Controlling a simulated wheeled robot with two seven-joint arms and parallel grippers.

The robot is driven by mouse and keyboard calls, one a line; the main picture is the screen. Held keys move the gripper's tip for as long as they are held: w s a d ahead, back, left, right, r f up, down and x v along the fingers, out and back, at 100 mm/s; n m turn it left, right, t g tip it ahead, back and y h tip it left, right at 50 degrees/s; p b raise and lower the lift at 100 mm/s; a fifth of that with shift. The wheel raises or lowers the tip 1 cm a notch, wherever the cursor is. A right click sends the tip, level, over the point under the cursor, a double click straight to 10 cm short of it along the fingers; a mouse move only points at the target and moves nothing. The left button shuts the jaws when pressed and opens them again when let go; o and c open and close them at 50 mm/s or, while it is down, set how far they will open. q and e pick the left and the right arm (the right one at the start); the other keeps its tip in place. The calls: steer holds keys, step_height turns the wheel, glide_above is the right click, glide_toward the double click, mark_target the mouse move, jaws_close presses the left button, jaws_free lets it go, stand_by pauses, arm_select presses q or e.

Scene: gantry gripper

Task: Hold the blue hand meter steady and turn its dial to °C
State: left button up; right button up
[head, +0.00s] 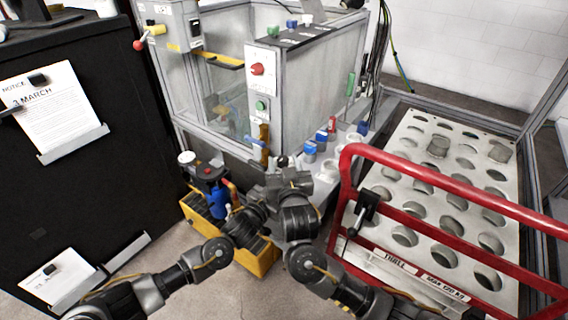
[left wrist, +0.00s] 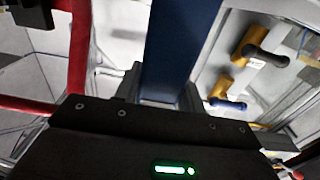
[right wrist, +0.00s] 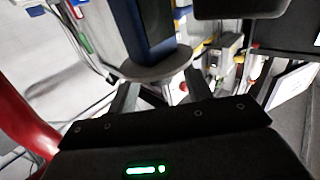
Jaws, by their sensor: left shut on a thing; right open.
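The blue hand meter (left wrist: 168,45) stands between the fingers of my left gripper (left wrist: 162,92), which is shut on its body. In the right wrist view a dark blue body (right wrist: 148,28) with a wide grey round part (right wrist: 155,66) lies just beyond my right gripper (right wrist: 160,86). The right gripper is open, its fingers at the near edge of the round part; I cannot tell whether they touch it. In the head view my right gripper (head: 290,172) is beside the left one, and the two hide the held meter. Dial markings cannot be read.
A glass-sided machine (head: 310,85) with red and green buttons stands behind. A red tubular rail (head: 450,195) and a plate with round holes (head: 412,150) are at the right. A yellow crate (head: 262,258) sits below my arms. A black cabinet (head: 80,150) fills the left.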

steer(key=shift+w, duration=0.1)
steer(key=c, duration=1)
steer(key=shift+y, duration=0.3)
steer(key=n+g+y, duration=0.1)
steer(key=y, duration=0.1)
steer(key=n+y, duration=0.2)
steer(key=shift+w+d+r+n+g+y, duration=0.1)
steer(key=shift+w+d+n+g+y, duration=0.1)
steer(key=shift+d+n+g+y, duration=0.15)
steer(key=shift+w+d+n+g+y, duration=0.1)
steer(key=shift+n+g+y, duration=1.25)
steer(key=shift+y, duration=0.25)
steer(key=shift+w+d+n+g+y, duration=0.1)
steer(key=shift+n+g+y, duration=1.15)
steer(key=shift+y, duration=0.3)
steer(key=o, duration=1)
steer(key=shift+s, duration=0.1)
